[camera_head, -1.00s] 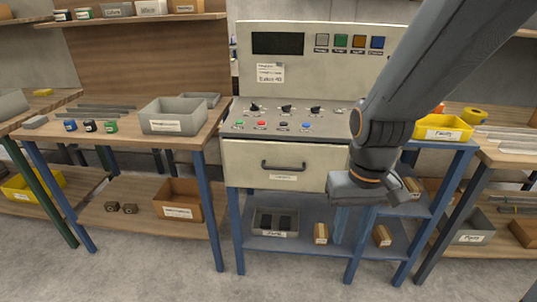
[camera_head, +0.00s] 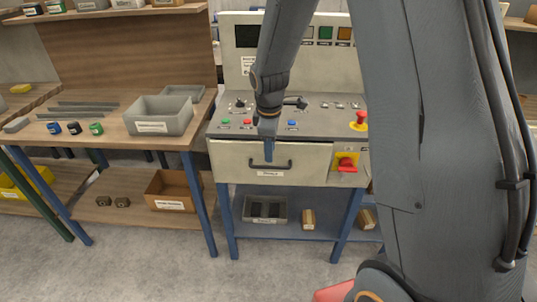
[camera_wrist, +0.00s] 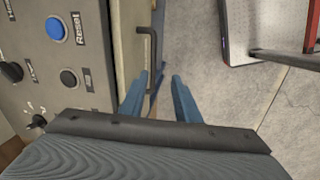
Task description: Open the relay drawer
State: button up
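The relay drawer (camera_head: 225,162) is a pale panel under the sloped control panel of the bench console, and it looks closed. Its dark bar handle (camera_head: 284,166) is on its front, with a label below. My gripper (camera_head: 268,156) is at the handle and covers part of it in the head view. In the wrist view my gripper (camera_wrist: 160,85) is open, with two blue fingers apart and no object gripped. The handle (camera_wrist: 153,50) shows ahead of the fingertips, in line with the gap and nearer the left finger. I cannot tell whether they touch.
A red emergency knob (camera_head: 346,163) on a yellow plate sits right of the drawer. Buttons and knobs line the control panel (camera_head: 225,133) just above. A grey bin (camera_head: 160,116) stands on the left table. Open floor (camera_head: 190,270) lies in front.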

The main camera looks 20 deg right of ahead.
aim_at(268, 168)
jog(key=shift+n, duration=0.7)
jog(key=shift+w+d+f+p, duration=0.1)
jog(key=shift+w+f+p, duration=0.3)
jog(key=shift+f, duration=0.95)
jog(key=shift+w+a+f+p, duration=0.15)
jog(key=shift+w+f, duration=0.45)
jog(key=shift+f, duration=0.7)
jog(key=shift+w+d+f+p, duration=0.15)
jog(key=shift+w+f+p, duration=0.3)
jog(key=shift+f, duration=0.9)
grip_shut()
